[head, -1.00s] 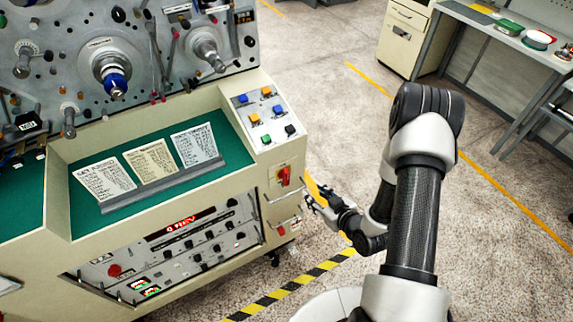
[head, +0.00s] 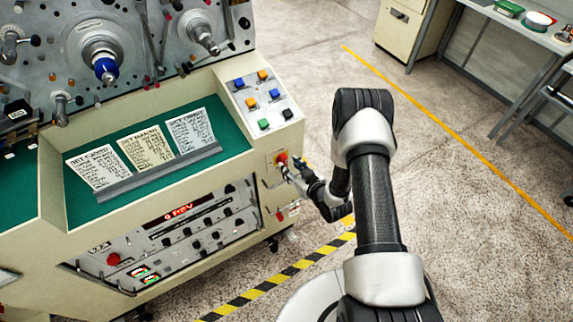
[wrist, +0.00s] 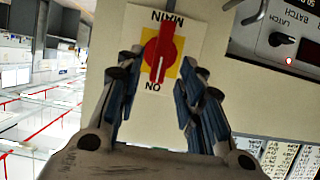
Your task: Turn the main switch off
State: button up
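The main switch (head: 281,159) is a red knob on a yellow plate, on the end face of the cream winding machine. In the wrist view the red knob (wrist: 160,52) appears upside down between the words MAIN and ON. Its long handle lies along the line between the words, with a white mark at the ON end. My gripper (wrist: 161,66) is open, its blue-padded fingers on either side of the knob with gaps visible. In the head view my gripper (head: 287,170) is right at the switch and partly covers it. I cannot tell how near the fingertips are to the panel.
A sloped panel of coloured buttons (head: 262,100) lies above the switch. A front control panel (head: 170,240) with a red display is to its left. A small red part (head: 280,215) sits below. Speckled floor is open to the right.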

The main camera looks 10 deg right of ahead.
aim_at(286, 163)
jog(key=shift+x, duration=2)
jog(key=shift+c, duration=0.4)
grip_shut()
